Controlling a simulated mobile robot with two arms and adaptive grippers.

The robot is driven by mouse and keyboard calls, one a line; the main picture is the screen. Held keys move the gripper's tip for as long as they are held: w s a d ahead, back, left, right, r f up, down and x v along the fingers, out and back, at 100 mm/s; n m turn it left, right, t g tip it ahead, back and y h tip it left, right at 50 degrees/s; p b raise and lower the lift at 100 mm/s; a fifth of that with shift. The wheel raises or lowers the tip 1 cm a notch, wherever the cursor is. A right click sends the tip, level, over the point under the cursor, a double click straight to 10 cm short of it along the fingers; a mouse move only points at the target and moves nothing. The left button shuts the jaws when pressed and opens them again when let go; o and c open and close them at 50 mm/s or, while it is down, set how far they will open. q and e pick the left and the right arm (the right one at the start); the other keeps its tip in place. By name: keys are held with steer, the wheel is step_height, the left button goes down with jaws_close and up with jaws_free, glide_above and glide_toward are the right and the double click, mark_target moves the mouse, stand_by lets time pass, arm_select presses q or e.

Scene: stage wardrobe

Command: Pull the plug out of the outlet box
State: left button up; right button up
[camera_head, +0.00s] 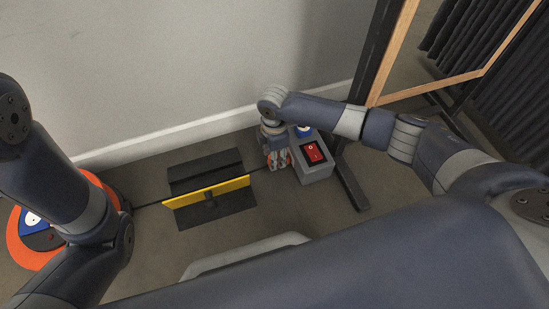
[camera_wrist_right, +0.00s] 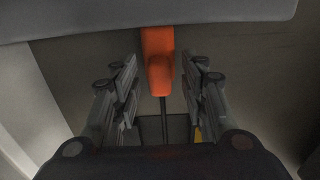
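The grey outlet box (camera_head: 316,174) with a red switch (camera_head: 314,152) stands on the floor by the wall. The orange plug (camera_wrist_right: 158,62) sits against the box, which shows as a grey band (camera_wrist_right: 225,12) across the top of the wrist view. A dark cable runs from the plug's near end. My right gripper (camera_head: 279,160) is at the left side of the box, and in the wrist view its fingers (camera_wrist_right: 160,88) are apart on both sides of the plug, with gaps visible. In the head view it mostly hides the plug. My left gripper is out of view.
A cable ramp with a yellow strip (camera_head: 190,197) and black flaps lies on the floor left of the box. An orange cable reel (camera_head: 22,251) stands at far left, partly behind my left arm. A dark frame post (camera_head: 368,65) rises behind the box.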

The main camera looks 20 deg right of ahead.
steer(key=shift+f, duration=0.15)
jaws_close()
steer(key=shift+a+p, duration=0.3)
steer(key=shift+a, duration=0.1)
steer(key=a+p, duration=0.3)
steer(key=a, duration=0.2)
steer(key=shift+s+a, duration=0.15)
steer(key=shift+a, duration=0.8)
jaws_free()
